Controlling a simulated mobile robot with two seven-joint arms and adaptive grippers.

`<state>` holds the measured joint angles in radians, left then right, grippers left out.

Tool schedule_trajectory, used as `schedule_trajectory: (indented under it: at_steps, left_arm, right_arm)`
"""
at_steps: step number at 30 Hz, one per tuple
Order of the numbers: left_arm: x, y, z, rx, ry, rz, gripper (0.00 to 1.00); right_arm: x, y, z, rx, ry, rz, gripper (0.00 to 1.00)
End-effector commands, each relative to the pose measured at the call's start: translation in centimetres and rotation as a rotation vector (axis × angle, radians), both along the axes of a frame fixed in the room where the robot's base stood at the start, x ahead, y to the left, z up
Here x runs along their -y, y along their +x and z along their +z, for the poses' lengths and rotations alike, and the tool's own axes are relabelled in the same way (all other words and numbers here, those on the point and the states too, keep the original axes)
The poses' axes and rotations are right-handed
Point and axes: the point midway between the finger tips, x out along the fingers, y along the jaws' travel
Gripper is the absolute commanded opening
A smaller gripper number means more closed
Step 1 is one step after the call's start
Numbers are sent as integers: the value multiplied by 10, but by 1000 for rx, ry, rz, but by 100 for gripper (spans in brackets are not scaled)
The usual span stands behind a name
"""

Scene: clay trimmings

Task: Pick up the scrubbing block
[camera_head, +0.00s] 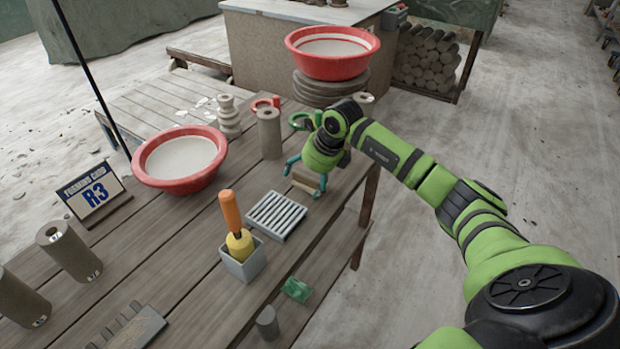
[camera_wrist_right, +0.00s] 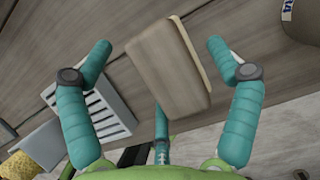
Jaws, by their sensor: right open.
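The scrubbing block (camera_head: 307,179) is a small tan-brown block with a paler cream layer along one side. It lies on the wooden table near its right edge. In the right wrist view the block (camera_wrist_right: 170,66) sits between the spread teal fingers of my right gripper (camera_wrist_right: 158,50), with a gap on both sides. In the head view my right gripper (camera_head: 305,175) points down over the block, open and empty, and its fingers partly hide it. My left gripper is not in view.
A slatted grey rack (camera_head: 276,216) and a grey holder (camera_head: 243,262) with an orange-handled tool stand nearer on the table (camera_head: 190,240). A grey-brown cylinder (camera_head: 269,133) stands just left of my right gripper. A red basin (camera_head: 180,160) is farther left.

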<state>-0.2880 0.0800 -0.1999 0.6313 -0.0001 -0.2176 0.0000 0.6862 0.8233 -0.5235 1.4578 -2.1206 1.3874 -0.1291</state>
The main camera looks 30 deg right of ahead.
Motion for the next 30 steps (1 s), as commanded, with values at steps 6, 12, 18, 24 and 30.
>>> schedule_trajectory:
  at_steps: [6,12,18,24,30]
  left_arm:
    - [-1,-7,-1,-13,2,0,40]
    - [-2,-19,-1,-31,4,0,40]
    - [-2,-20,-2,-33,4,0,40]
    - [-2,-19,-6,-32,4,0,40]
    - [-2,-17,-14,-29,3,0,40]
  right_arm:
    - [0,0,0,0,0,0,29]
    - [0,0,1,0,0,0,28]
    - [0,0,4,1,0,0,28]
    - [1,1,25,6,-1,0,28]
    - [16,-21,54,1,-8,-3,28]
